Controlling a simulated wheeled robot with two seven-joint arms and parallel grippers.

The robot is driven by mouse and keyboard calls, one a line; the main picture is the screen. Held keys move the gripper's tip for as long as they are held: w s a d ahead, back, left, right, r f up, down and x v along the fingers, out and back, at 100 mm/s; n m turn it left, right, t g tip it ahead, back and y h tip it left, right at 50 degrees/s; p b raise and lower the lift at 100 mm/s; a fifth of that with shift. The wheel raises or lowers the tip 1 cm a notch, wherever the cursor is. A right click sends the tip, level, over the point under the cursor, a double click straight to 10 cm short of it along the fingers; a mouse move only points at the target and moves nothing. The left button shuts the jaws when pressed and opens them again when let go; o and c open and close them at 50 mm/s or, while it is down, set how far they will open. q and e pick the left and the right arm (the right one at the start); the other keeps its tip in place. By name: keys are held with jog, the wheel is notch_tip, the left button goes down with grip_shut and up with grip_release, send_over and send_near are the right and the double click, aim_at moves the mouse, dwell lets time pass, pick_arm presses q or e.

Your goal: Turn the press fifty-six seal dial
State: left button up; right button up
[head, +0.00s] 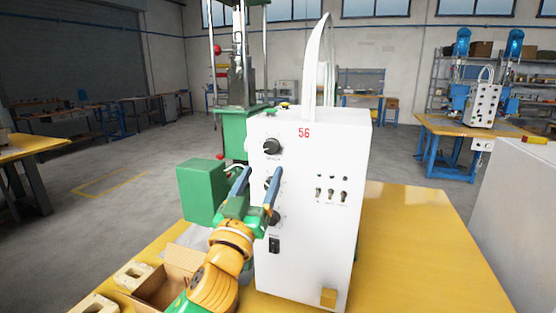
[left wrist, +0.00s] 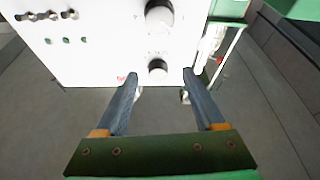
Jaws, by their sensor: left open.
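The press fifty-six control box (head: 335,240) is white, with a red "56" on its face, and stands on a yellow table. Its left side of the face carries a column of dials: a top black dial (head: 272,146), a middle one mostly hidden behind my gripper, and a lower dial (head: 275,216). Their labels are too small to read. My left gripper (head: 264,170) is open and empty in front of this column. In the left wrist view, one dial (left wrist: 157,69) shows between the fingertips and a larger dial (left wrist: 159,15) lies above it. I see no contact.
A green box (head: 201,192) stands left of the gripper. An open carton (head: 163,288) lies at the table's front left. The table's right side is clear.

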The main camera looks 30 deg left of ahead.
aim_at(269, 148)
pick_arm(q)
jog(key=r, duration=0.1)
jog(key=w+r+p, duration=0.1)
jog(key=r+p, duration=0.1)
jog(key=r, duration=0.1)
jog(key=shift+w, duration=0.3)
jog(key=shift+w+a+r+p, duration=0.2)
jog(key=shift+w+p, duration=0.1)
jog(key=shift+p, duration=0.1)
jog(key=shift+w+a+f, duration=0.15)
jog(key=shift+w, duration=0.3)
jog(key=shift+w+a+f, duration=0.15)
jog(key=shift+w, duration=0.25)
jog(key=shift+w+f, duration=0.15)
jog(key=shift+w, duration=0.05)
jog(key=shift+s, duration=0.2)
jog(key=shift+c, duration=0.8)
jog(key=c, duration=0.4)
jog(key=shift+s, duration=0.1)
grip_shut()
pick_arm(e)
jog(key=r, duration=0.1)
jog(key=s+r, duration=0.2)
jog(key=shift+d+r, duration=0.1)
jog(key=shift+d, duration=0.15)
